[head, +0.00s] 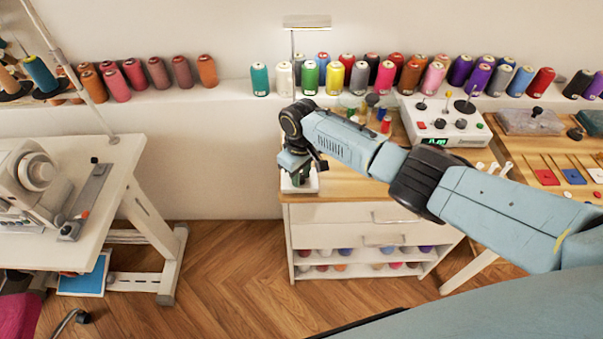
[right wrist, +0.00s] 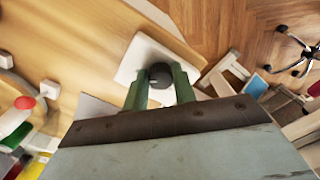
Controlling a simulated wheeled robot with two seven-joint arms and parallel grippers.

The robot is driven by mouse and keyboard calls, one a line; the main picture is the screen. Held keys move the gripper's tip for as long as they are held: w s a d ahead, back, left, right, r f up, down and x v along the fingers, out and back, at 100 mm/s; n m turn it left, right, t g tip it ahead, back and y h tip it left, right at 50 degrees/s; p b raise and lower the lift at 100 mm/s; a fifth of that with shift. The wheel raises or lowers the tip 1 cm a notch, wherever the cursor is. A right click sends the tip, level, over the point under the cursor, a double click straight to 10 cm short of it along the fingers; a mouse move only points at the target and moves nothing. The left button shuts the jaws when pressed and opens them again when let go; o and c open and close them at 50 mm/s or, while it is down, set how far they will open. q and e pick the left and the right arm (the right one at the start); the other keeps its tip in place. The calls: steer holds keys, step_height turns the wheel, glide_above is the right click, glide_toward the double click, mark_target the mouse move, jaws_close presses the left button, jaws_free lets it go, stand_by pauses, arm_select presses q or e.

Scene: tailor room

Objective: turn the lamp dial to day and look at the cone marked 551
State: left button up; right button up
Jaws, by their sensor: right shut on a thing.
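The base also shows in the head view (head: 299,184). My right gripper (right wrist: 160,90) is shut on the knob, with a green finger on each side. In the head view the gripper (head: 301,172) hides most of the dial. The thread cones (head: 385,77) stand upright along the wall shelf; their numbers are too small to read. My left gripper is not in view.
A white box with knobs and a lit green display (head: 447,125) stands on the cabinet's right side. Small bottles (head: 372,112) stand behind my right arm. A sewing machine (head: 35,180) is on a white table at left. Open wooden floor (head: 225,260) lies between table and cabinet.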

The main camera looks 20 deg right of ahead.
steer(key=o, duration=1)
steer(key=shift+w+a+r, duration=0.2)
steer(key=shift+w+a, duration=0.15)
steer(key=shift+a, duration=0.1)
steer(key=shift+s+d, duration=0.1)
steer(key=shift+d, duration=0.2)
steer(key=shift+r, duration=0.45)
step_height(320, 180, up, 12)
steer(key=p, duration=0.2)
steer(key=shift+r, duration=0.25)
